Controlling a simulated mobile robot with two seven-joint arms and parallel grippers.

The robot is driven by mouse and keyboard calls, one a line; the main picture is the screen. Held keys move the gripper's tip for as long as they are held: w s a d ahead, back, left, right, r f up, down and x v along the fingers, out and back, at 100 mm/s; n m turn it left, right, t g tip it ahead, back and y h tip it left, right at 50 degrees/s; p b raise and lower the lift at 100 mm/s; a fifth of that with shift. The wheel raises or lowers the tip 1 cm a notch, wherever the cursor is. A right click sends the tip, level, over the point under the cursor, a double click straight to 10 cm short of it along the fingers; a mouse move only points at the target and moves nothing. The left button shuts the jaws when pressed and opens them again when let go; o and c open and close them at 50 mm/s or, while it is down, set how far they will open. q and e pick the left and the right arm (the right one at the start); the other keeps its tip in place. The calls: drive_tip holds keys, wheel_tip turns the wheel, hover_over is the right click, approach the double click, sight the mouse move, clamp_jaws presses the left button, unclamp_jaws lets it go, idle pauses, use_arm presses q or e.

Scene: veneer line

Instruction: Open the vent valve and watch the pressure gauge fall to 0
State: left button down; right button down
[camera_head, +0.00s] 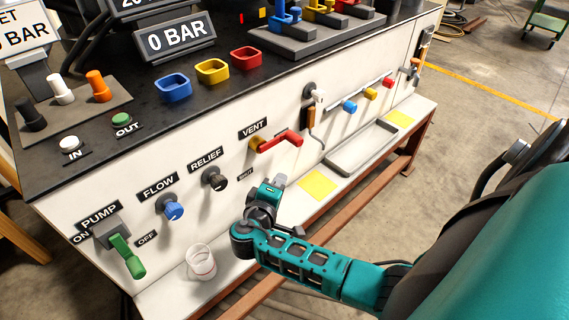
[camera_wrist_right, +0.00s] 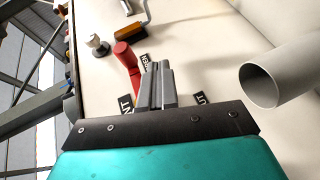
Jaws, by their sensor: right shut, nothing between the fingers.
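The vent valve's red lever (camera_head: 280,141) sits on the white front panel beside the VENT label (camera_head: 254,129). It points to the right, away from the SHUT label (camera_head: 245,174) below. A display (camera_head: 175,40) on the bench top reads 0 BAR. My right gripper (camera_head: 278,181) is just below the lever, close to the panel. In the right wrist view its fingers (camera_wrist_right: 157,84) are shut and empty, beside the red lever (camera_wrist_right: 125,58); no clear contact shows. My left gripper is out of view.
The PUMP's green lever (camera_head: 126,254), the blue FLOW knob (camera_head: 172,209) and the RELIEF knob (camera_head: 214,178) lie to the left. A clear cup (camera_head: 201,262) and a grey tray (camera_head: 331,165) stand on the ledge. A grey open pipe (camera_wrist_right: 262,86) juts out near the gripper.

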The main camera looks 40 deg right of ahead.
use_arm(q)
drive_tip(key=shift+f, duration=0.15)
use_arm(e)
drive_tip(key=v, duration=0.3)
drive_tip(key=shift+s+a, duration=0.2)
drive_tip(key=shift+a, duration=0.15)
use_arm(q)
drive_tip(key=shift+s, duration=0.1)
